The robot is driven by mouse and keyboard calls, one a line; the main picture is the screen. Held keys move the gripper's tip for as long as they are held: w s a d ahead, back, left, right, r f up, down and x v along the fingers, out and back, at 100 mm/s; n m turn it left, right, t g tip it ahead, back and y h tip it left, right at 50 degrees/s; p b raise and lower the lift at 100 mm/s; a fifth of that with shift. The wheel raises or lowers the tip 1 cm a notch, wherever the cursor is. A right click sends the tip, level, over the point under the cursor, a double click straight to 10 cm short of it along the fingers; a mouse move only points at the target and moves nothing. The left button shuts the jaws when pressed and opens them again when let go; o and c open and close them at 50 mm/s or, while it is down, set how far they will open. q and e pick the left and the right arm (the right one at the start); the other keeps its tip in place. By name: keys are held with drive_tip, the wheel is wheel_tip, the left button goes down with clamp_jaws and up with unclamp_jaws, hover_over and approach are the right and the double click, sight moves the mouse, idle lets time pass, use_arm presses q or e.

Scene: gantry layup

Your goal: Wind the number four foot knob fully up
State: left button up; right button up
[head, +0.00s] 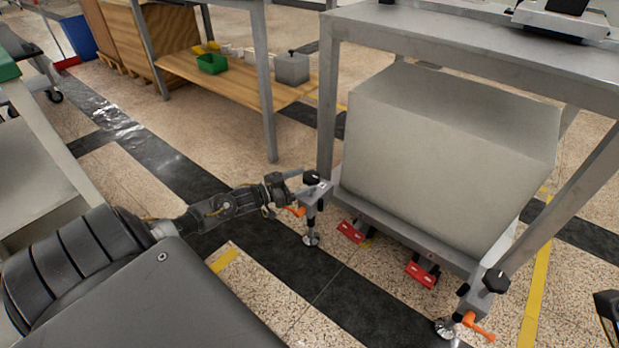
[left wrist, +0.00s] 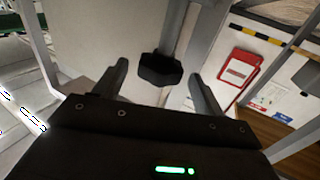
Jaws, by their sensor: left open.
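A black foot knob (head: 312,177) sits on top of the levelling foot at the near left corner of the grey bench frame. In the left wrist view the black knob (left wrist: 160,70) shows between and beyond the fingertips. My left gripper (head: 293,184) is open beside this knob, with its fingers on either side in the wrist view; I see no clear contact. A second black knob (head: 496,280) stands on the near right foot. I can read no number on either knob. A dark part at the right edge may be my right gripper (head: 608,308), but its jaws are unclear.
An orange lever (head: 295,211) sticks out below the left knob and another orange lever (head: 479,327) below the right one. A large grey block (head: 440,150) fills the frame. Red pedals (head: 351,232) lie beneath. The floor left of the foot is clear.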

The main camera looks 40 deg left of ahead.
use_arm(q)
drive_tip(key=shift+b+x, duration=0.35)
drive_tip(key=shift+x, duration=1.05)
drive_tip(key=shift+c, duration=0.2)
drive_tip(key=c, duration=0.9)
